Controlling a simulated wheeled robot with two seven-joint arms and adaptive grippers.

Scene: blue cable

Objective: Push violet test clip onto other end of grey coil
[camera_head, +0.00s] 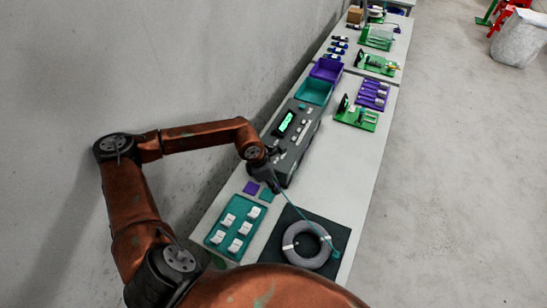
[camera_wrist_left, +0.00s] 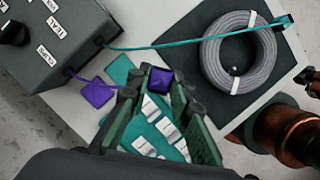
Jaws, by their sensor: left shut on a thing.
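The grey coil (camera_head: 290,250) lies on a black mat (camera_head: 283,222) near the front of the bench; it also shows in the left wrist view (camera_wrist_left: 213,65). A teal clip (camera_head: 336,254) sits at the coil's outer side, with a teal lead running to it from the tester box (camera_head: 284,155). My left gripper (camera_head: 268,177) is beside the box's near end, apart from the coil. In the left wrist view it is shut on the violet test clip (camera_wrist_left: 161,80), whose violet lead runs back to the box. The clip is hidden in the head view.
Flat violet (camera_head: 251,188) and teal (camera_head: 267,195) squares lie on the bench near the box. A teal tray (camera_head: 213,238) of white pieces stands left of the mat. Teal (camera_head: 314,92) and violet (camera_head: 326,70) bins stand behind the box.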

